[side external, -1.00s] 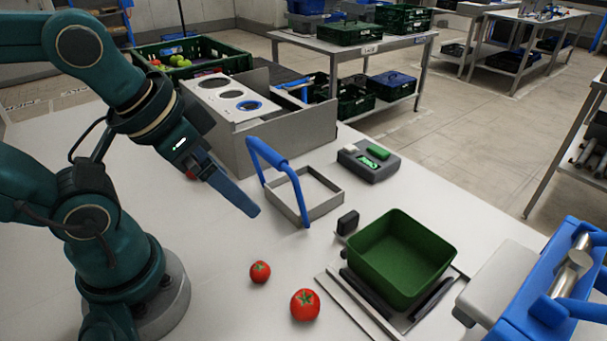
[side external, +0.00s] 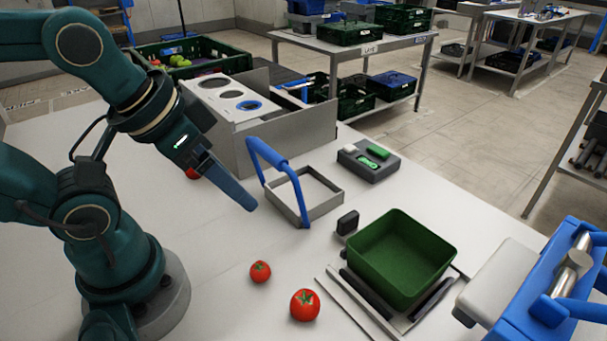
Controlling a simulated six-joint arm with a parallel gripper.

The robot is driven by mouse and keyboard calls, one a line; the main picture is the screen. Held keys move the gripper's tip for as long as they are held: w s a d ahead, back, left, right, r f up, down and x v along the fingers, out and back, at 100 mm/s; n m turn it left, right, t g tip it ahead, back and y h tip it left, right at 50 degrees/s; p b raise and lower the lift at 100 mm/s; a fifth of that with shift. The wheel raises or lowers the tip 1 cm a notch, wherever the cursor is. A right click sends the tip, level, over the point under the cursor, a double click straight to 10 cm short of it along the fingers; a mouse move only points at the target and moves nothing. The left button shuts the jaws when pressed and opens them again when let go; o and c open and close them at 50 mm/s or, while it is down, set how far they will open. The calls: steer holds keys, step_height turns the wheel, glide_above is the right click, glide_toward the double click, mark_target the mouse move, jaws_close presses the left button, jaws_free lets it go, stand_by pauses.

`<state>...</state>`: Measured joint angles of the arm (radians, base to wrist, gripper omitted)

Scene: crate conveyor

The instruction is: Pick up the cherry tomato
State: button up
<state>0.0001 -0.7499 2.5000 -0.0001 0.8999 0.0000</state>
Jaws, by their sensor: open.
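A small red tomato with a green calyx (side external: 260,271), the smaller of two in the open, sits on the white table in front of my arm; it looks like the cherry tomato. A larger red tomato (side external: 305,305) sits just to its right and nearer the camera, apart from it. My gripper (side external: 249,204) is open and empty, its blue-grey fingers slanting down to the right, above and behind the small tomato and clear of it. From this side one finger largely hides the other. A red patch (side external: 192,173) shows partly hidden behind my gripper; I cannot tell what it is.
A green bin (side external: 401,260) stands on a scale-like plate at right. A metal frame with a blue handle (side external: 281,170) stands close beside my fingertips. A grey box (side external: 370,162) and blue equipment (side external: 560,290) lie further right. The table around the tomatoes is clear.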

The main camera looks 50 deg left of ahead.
stand_by(0.3)
steer(key=n+g, duration=0.4)
steer(key=g, duration=0.1)
glide_above(259, 268)
steer(key=f, duration=1)
steer(key=shift+w, duration=0.2)
steer(key=shift+s+f+m+g, duration=0.2)
steer(key=shift+f+m+g, duration=0.1)
steer(key=shift+f+g, duration=0.15)
steer(key=shift+f, duration=2.25)
jaws_close()
